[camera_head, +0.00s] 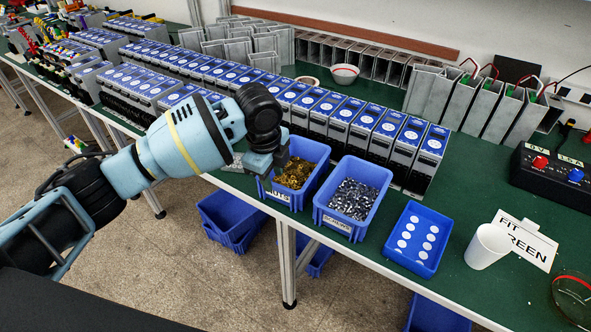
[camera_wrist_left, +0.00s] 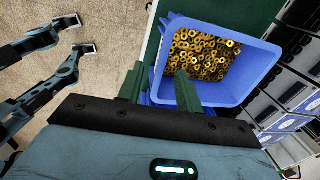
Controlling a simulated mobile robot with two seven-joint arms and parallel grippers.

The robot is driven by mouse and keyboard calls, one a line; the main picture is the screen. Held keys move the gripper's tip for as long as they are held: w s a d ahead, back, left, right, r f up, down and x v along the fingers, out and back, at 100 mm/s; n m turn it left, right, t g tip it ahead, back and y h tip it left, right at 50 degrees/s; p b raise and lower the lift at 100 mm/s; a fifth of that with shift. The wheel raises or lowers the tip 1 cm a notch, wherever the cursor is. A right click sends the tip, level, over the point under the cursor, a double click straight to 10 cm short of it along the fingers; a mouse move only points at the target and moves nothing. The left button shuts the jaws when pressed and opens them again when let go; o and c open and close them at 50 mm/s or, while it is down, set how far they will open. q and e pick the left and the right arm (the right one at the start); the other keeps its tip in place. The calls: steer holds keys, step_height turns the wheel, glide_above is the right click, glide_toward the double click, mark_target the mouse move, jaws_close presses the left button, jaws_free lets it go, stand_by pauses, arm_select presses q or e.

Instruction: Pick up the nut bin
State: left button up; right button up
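The nut bin (camera_head: 311,152) is a blue open box with brass nuts in it and a white front label that is partly readable as "NUTS". It stands upright at the table's front edge. It also shows in the left wrist view (camera_wrist_left: 240,87), filled with brass nuts. My left gripper (camera_head: 268,162) is at the bin's left rim. In the left wrist view its two fingers (camera_wrist_left: 158,88) are apart, one outside the bin wall and one over the inside, with a visible gap. I see no firm grip on the wall. My right gripper is not in view.
A blue bin of silver screws (camera_head: 354,198) stands close to the right. Beyond it are a blue tray with white discs (camera_head: 415,240) and a white cup (camera_head: 487,246). A row of blue-topped devices (camera_head: 345,118) stands close behind the bins. Blue crates (camera_head: 232,218) sit below the table.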

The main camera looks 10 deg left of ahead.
mark_target(278, 203)
arm_select(q)
step_height(278, 203, down, 2)
steer(key=shift+w, duration=0.1)
steer(key=shift+w+f, duration=0.2)
steer(key=shift+f, duration=0.15)
steer(key=shift+w+d+f, duration=0.15)
steer(key=shift+f, duration=1.1)
steer(key=shift+w+d+f, duration=0.1)
steer(key=shift+w+f, duration=0.05)
steer(key=shift+f, duration=1.1)
jaws_close()
steer(key=shift+r, duration=0.1)
